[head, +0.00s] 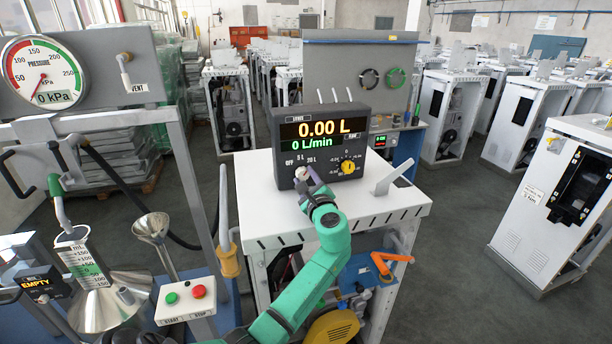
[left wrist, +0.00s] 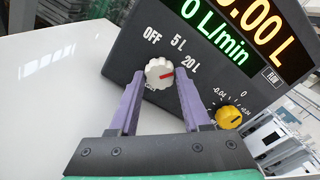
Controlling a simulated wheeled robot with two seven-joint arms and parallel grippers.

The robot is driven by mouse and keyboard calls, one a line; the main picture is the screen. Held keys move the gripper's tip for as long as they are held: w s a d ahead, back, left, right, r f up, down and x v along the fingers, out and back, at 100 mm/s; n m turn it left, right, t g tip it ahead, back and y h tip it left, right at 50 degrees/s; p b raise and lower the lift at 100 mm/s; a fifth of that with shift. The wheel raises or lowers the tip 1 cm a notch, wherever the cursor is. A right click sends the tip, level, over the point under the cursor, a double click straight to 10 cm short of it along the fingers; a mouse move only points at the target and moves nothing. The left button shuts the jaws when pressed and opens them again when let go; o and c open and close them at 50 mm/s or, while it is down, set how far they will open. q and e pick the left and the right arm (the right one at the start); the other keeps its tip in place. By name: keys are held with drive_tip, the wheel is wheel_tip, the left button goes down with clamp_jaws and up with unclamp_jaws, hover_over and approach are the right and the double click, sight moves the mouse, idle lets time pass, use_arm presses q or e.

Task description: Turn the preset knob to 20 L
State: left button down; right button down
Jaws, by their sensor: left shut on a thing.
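The dispenser's black control box (head: 322,122) stands on the white cabinet top and reads 0.00 L and 0 L/min. Its white preset knob (left wrist: 156,70) has OFF, 5 L and 20 L printed around it. The knob's red mark points right and slightly up, toward the 20 L label (left wrist: 190,62). My left gripper (left wrist: 160,78) has its purple fingers on either side of the knob, shut on it. In the head view my left gripper (head: 309,186) partly hides the knob. My right gripper is not in view.
A yellow knob (left wrist: 230,117) sits to the right on the same panel. A grey lever (head: 390,178) rises from the white cabinet top (head: 375,207). A START/STOP box (head: 185,300), funnel (head: 151,228) and pressure gauge (head: 42,72) stand at left.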

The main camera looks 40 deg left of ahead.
use_arm(q)
drive_tip(key=shift+a+r+m, duration=0.1)
drive_tip(key=shift+r+m, duration=0.25)
drive_tip(key=shift+m, duration=0.65)
drive_tip(key=shift+c, duration=1.8)
unclamp_jaws()
drive_tip(key=shift+f, duration=0.25)
drive_tip(key=shift+s+d+f, duration=0.2)
drive_tip(key=shift+d, duration=0.25)
drive_tip(key=b+v, duration=0.5)
drive_tip(key=v, duration=0.8)
drive_tip(key=shift+s+d+r, duration=0.2)
drive_tip(key=shift+d, duration=0.05)
